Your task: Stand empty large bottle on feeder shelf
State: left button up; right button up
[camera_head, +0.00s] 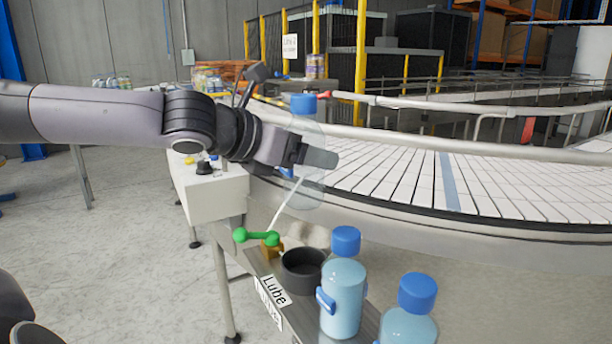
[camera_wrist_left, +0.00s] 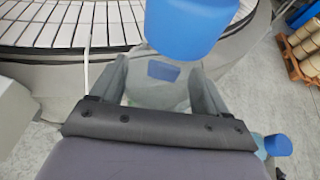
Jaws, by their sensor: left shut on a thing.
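My left gripper (camera_head: 314,157) is shut on a clear, empty-looking large bottle (camera_head: 306,194) with a blue cap (camera_head: 303,103). The bottle is upright, held near the conveyor's edge above the far part of a narrow shelf (camera_head: 308,318); whether its base touches anything is unclear. In the left wrist view the fingers (camera_wrist_left: 160,85) sit on both sides of the bottle body below its blue cap (camera_wrist_left: 190,25). Two bottles with pale blue contents, one nearer the middle (camera_head: 343,300) and one at the bottom right (camera_head: 408,328), stand on the shelf. My right gripper is out of view.
A curved conveyor (camera_head: 420,184) with metal rails lies behind. A white box-like table (camera_head: 208,192) stands left of the bottle.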

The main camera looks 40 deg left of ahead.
aim_at(293, 124)
pick_arm(q)
jog(key=shift+r, duration=1.95)
